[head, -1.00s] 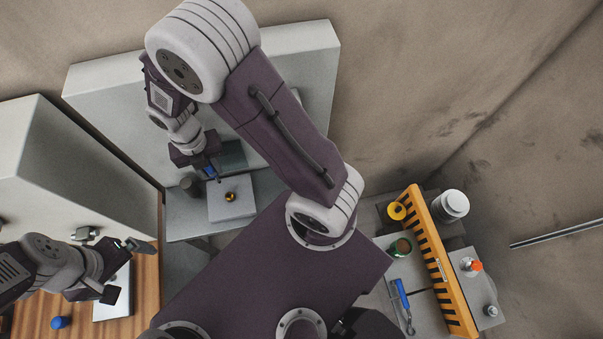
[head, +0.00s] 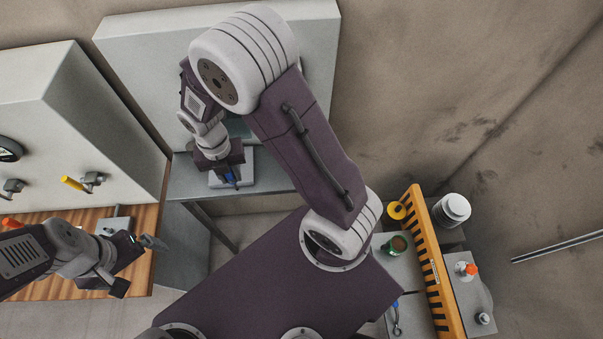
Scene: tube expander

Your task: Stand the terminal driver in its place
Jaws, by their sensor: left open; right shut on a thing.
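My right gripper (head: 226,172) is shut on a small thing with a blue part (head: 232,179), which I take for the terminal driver. Most of it is hidden by the gripper. They are over a light square plate (head: 247,177) on the grey bench (head: 265,180); I cannot tell whether the thing touches the plate. My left gripper (head: 136,262) is open and empty, above the edge of the wooden bench at the left.
The wooden bench (head: 140,275) stands under a panel (head: 100,130) with a yellow-handled valve (head: 72,183).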

